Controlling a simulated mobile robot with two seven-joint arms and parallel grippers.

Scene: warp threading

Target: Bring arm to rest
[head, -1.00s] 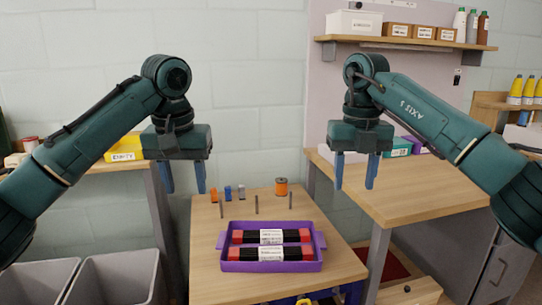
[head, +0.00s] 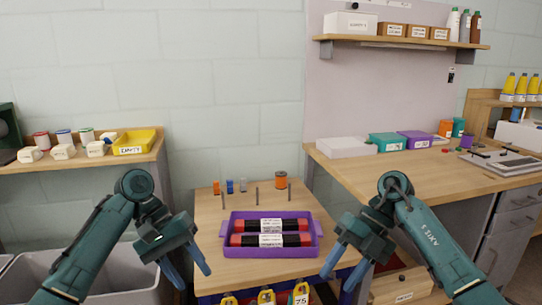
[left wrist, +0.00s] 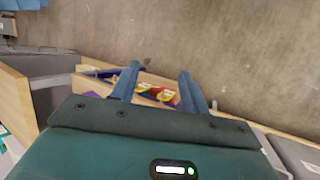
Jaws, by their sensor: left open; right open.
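My left gripper (head: 190,272) hangs low in front of the small wooden table, left of the purple tray (head: 231,252). Its blue fingers are apart with nothing between them, and they also show in the left wrist view (left wrist: 160,88). My right gripper (head: 342,268) is low to the right of the tray, open and empty, its blue fingers pointing down. Both arms are bent down at the front of the head view, clear of the tray. The tray holds two black rolls with red ends and white labels (head: 270,226).
Thin upright pegs (head: 257,194), an orange spool (head: 281,180) and small coloured blocks (head: 229,187) stand behind the tray. A workbench (head: 385,187) is at right, a side shelf with a yellow bin (head: 137,142) at left. Yellow-topped items (head: 266,296) sit below the table front.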

